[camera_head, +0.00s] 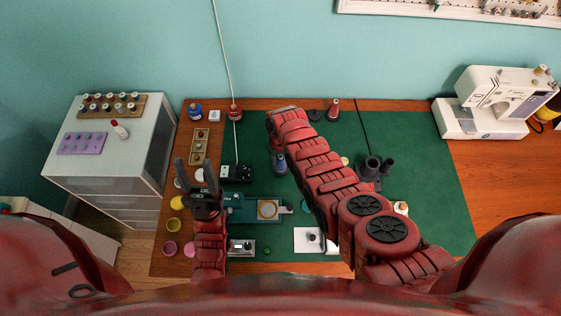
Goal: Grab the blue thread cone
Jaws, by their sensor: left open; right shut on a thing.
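A blue thread cone (280,165) is over the green mat, just below the end of my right arm. My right gripper (279,152) is shut on its top, though the wrist hides most of the fingers. I cannot tell whether the cone touches the mat. My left gripper (195,168) is open and empty, with its two dark fingers apart, over the left part of the table. It is well to the left of the cone.
A blue-topped spool (195,112) and a red one (235,113) stand at the back left. A red cone (333,109) stands behind my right arm. A teal device (245,208) lies between the arms. A sewing machine (500,100) stands right. The green mat (430,180) is clear at right.

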